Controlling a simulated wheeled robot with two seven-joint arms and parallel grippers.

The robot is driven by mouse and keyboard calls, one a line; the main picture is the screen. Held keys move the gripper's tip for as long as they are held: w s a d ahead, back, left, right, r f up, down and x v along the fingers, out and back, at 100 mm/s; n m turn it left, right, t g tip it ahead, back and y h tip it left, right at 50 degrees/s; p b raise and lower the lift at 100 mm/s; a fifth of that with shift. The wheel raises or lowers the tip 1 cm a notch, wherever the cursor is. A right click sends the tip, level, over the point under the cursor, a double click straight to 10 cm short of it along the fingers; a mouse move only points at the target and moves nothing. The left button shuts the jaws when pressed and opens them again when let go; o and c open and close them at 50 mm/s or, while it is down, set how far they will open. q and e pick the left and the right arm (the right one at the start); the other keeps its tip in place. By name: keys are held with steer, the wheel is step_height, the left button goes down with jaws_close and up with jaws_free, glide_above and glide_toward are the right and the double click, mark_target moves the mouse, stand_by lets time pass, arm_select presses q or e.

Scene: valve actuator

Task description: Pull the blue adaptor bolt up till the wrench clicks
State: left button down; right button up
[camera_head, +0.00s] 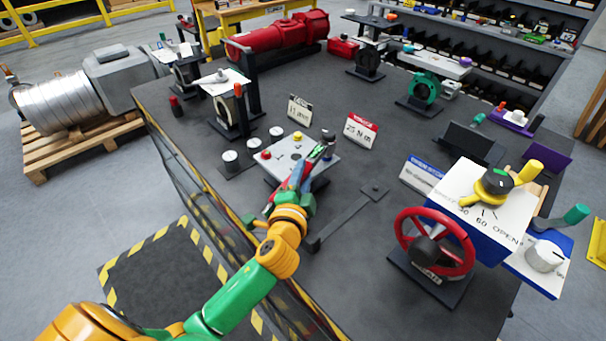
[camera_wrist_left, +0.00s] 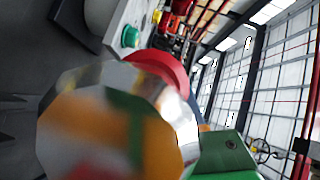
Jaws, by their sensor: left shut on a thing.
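The light grey plate (camera_head: 286,150) stands on the dark bench with a red bolt (camera_head: 266,155) and a yellow bolt (camera_head: 298,137) on it. A small blue part, seemingly the blue adaptor bolt (camera_head: 327,156), shows at its right side, partly hidden by the tool. My left gripper (camera_head: 298,180) is at the plate's near edge, shut on what looks like the wrench. The wrist view shows a shiny round metal end (camera_wrist_left: 115,120) with a red band (camera_wrist_left: 160,68) close up. A green bolt (camera_wrist_left: 131,36) is behind it. Whether the wrench sits on the blue bolt is unclear. My right gripper is not in view.
A dark flat bar (camera_head: 345,218) lies right of my gripper. A red handwheel (camera_head: 435,243) and a white-topped box with a yellow handle (camera_head: 493,185) stand at right. Gauges (camera_head: 253,144) are left of the plate. Signs (camera_head: 361,130) stand behind it.

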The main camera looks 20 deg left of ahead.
arm_select(q)
steer(key=shift+f+b, duration=0.45)
steer(key=shift+f, duration=0.1)
steer(key=shift+a, duration=0.1)
steer(key=shift+a+r+m+h+p, duration=0.1)
steer(key=shift+a+m+h+p, duration=0.4)
steer(key=shift+a+h+p, duration=0.15)
steer(key=shift+w+a+m+h, duration=0.15)
steer(key=shift+a+m+h, duration=0.35)
steer(key=shift+h, duration=0.25)
steer(key=shift+a+p, duration=0.1)
steer(key=shift+p, duration=0.2)
steer(key=shift+w+a+m+h, duration=0.2)
steer(key=shift+a+m+h, duration=0.4)
steer(key=shift+h, duration=0.3)
steer(key=shift+w+a+m+h, duration=0.2)
steer(key=shift+a+m+h, duration=0.35)
steer(key=shift+h, duration=0.15)
